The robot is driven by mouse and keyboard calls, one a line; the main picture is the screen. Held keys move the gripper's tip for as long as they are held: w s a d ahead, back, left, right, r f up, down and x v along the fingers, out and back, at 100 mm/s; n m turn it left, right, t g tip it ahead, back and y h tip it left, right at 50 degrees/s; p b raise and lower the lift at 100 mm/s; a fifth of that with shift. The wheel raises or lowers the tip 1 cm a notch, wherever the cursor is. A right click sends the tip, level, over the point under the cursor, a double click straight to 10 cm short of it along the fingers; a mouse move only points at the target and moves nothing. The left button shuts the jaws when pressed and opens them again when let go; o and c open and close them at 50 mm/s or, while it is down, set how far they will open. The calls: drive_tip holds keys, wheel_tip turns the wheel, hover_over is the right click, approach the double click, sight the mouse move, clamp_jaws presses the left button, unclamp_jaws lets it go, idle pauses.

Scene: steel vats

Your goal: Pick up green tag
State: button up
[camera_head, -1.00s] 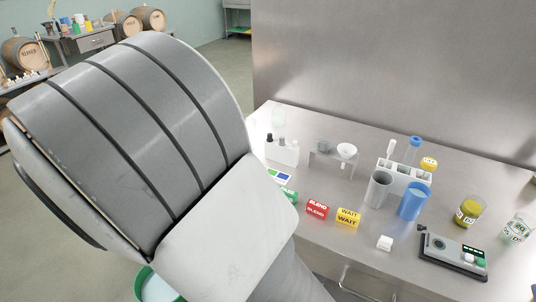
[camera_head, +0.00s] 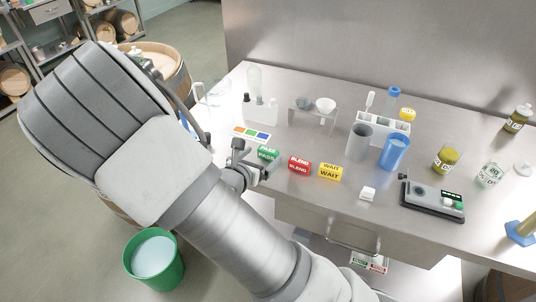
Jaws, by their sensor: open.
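The green tag (camera_head: 268,154), a small folded sign reading PASS, stands on the steel table near its front left edge. It is the leftmost of three tags in a row. My gripper (camera_head: 254,164) is at the table's front edge, just left of the green tag and very close to it. The jaws are open, with no object seen between them. Whether a finger touches the tag cannot be told. My arm covers the area to the left and below.
The red tag (camera_head: 299,166) and yellow tag (camera_head: 330,172) stand to the right. A colour card (camera_head: 252,134) lies behind the green tag. Grey cup (camera_head: 359,143), blue cup (camera_head: 394,153) and a scale (camera_head: 433,200) stand farther right. A green bucket (camera_head: 133,264) is on the floor.

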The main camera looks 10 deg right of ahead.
sight(267, 150)
drive_tip(key=x, duration=0.5)
drive_tip(key=c, duration=1.2)
drive_tip(key=shift+r, duration=0.1)
drive_tip(key=shift+c, duration=0.2)
